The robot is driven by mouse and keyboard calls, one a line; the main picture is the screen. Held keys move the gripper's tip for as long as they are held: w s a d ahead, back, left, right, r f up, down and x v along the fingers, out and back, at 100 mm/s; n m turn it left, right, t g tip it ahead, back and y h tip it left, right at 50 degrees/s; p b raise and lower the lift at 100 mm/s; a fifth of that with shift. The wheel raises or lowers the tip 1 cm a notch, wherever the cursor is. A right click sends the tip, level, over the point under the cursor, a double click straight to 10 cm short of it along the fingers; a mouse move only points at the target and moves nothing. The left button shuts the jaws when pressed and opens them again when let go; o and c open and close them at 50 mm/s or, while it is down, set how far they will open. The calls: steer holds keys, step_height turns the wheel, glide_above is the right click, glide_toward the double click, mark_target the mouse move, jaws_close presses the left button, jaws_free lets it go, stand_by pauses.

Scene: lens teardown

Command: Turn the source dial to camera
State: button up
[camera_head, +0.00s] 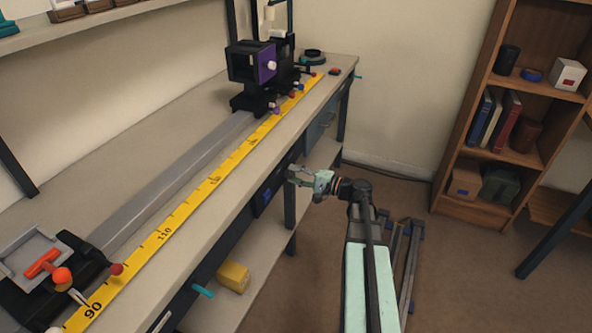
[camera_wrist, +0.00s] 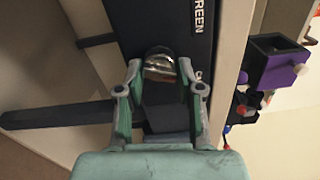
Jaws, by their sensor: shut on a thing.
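The source dial (camera_wrist: 160,66) is a shiny metallic knob on a dark panel (camera_wrist: 150,25) on the bench front, seen in the wrist view. White letters "REEN" show on the panel to the upper right of the dial. A label beginning "CA" is partly hidden by my right finger. My gripper (camera_wrist: 160,78) has its two fingers on either side of the dial and is shut on it. Which way the dial points is unclear. In the head view my gripper (camera_head: 293,177) is at the bench's front side, and the dial cannot be made out there.
The bench (camera_head: 110,140) carries a grey rail, a yellow scale (camera_head: 212,180) and a purple-faced black unit (camera_head: 253,62), which also shows in the wrist view (camera_wrist: 280,68). A yellow block (camera_head: 233,276) sits on the lower shelf. A bookcase (camera_head: 485,180) stands right.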

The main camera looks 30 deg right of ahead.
steer(key=shift+r+m+p, duration=0.1)
steer(key=shift+m+p, duration=0.3)
steer(key=shift+m, duration=0.2)
steer(key=o, duration=1.1)
steer(key=v, duration=1.2)
